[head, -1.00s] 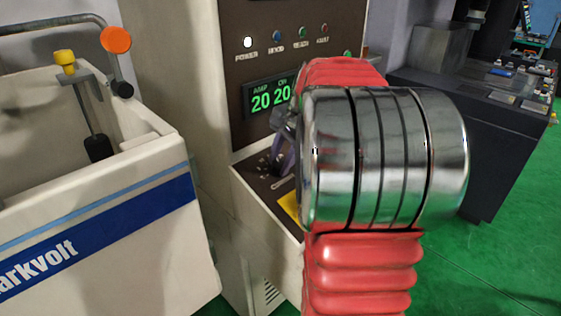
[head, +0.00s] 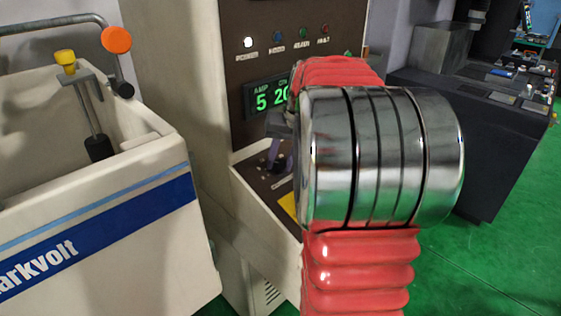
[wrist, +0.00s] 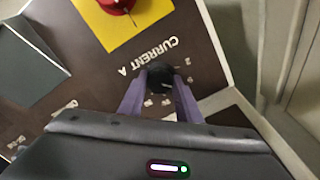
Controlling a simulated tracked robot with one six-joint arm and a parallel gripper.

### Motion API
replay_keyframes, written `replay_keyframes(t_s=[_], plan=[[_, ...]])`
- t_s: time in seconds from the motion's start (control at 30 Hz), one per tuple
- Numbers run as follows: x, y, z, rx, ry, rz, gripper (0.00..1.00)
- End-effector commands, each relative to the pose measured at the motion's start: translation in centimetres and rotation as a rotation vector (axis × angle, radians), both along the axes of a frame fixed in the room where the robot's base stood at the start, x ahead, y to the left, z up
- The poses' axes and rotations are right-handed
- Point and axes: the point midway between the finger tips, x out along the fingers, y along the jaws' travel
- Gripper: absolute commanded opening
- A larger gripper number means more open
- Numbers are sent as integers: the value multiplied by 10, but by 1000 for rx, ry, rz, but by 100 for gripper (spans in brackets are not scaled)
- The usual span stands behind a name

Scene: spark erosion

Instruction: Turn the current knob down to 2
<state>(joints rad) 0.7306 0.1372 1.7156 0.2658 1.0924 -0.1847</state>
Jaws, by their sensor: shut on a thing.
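The black current knob (wrist: 160,76) sits on the brown control panel under the label CURRENT A in the wrist view. My gripper (wrist: 158,92) has its two purple fingers on either side of the knob and is shut on it. In the head view my gripper (head: 282,152) is low over the panel, partly hidden behind my arm. The display (head: 266,96) reads 5 under AMP; the second reading beside it is partly hidden and shows 20. A printed 2 is visible near the knob in the wrist view.
A red button on a yellow plate (wrist: 145,32) is near the knob. A white tank (head: 100,240) stands to the left, with an orange-capped pipe (head: 116,39). A dark machine (head: 450,130) stands at right on the green floor.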

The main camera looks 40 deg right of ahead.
Motion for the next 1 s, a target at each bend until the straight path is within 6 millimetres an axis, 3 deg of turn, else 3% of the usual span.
replay_keyframes(t_s=[0.6, 1.0], plan=[[-2, 2, -6, -187, 5, 546, 8], [-2, 2, -6, -269, 2, 768, 8]])
